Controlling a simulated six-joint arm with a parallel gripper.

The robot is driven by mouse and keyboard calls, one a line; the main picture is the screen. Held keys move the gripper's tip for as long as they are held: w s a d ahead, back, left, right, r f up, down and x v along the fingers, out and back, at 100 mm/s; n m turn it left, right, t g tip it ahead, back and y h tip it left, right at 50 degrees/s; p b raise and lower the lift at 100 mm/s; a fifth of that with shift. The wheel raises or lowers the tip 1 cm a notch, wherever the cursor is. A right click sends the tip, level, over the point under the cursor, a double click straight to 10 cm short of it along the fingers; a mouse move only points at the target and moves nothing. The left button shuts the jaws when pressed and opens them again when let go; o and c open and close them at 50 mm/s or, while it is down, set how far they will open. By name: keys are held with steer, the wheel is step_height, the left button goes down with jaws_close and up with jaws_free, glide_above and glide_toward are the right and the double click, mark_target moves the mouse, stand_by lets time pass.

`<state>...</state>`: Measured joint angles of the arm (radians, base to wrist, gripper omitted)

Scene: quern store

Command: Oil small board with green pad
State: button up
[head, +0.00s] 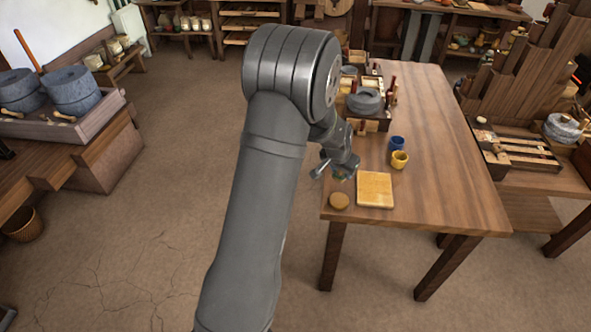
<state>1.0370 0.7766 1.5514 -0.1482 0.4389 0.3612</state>
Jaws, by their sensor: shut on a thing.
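The small board (375,189) is a pale yellow-brown square lying flat near the front left edge of the table. My gripper (341,172) is just left of the board's far left corner and appears to be above the table. It is shut on a small greenish thing at its fingertips, which looks like the green pad (346,175). Most of the pad is hidden by the fingers, and its outline is too small to make out.
A round brown piece (339,200) lies left of the board. A grey quern stone (364,101) and trays of tools fill the table's far left side. The table's right half (450,150) is clear.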

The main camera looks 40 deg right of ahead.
mark_target(386, 201)
steer(key=s+d+r+m+g, duration=0.1)
steer(key=s+d+m, duration=0.1)
steer(key=s+d, duration=0.3)
steer(key=s+d+r+m, duration=0.1)
steer(key=s+d, duration=0.2)
steer(key=s, duration=0.5)
steer(key=shift+w+f, duration=0.1)
steer(key=shift+f, duration=3.35)
steer(key=shift+w+d+f, duration=0.2)
steer(key=shift+d+f, duration=0.1)
steer(key=shift+f, duration=0.35)
steer(key=shift+w+d+f+g, duration=0.1)
steer(key=shift+w+d+g, duration=0.2)
steer(key=shift+w+d, duration=0.9)
steer(key=s+a, duration=0.3)
step_height(386, 201, up, 8)
steer(key=shift+w, duration=0.1)
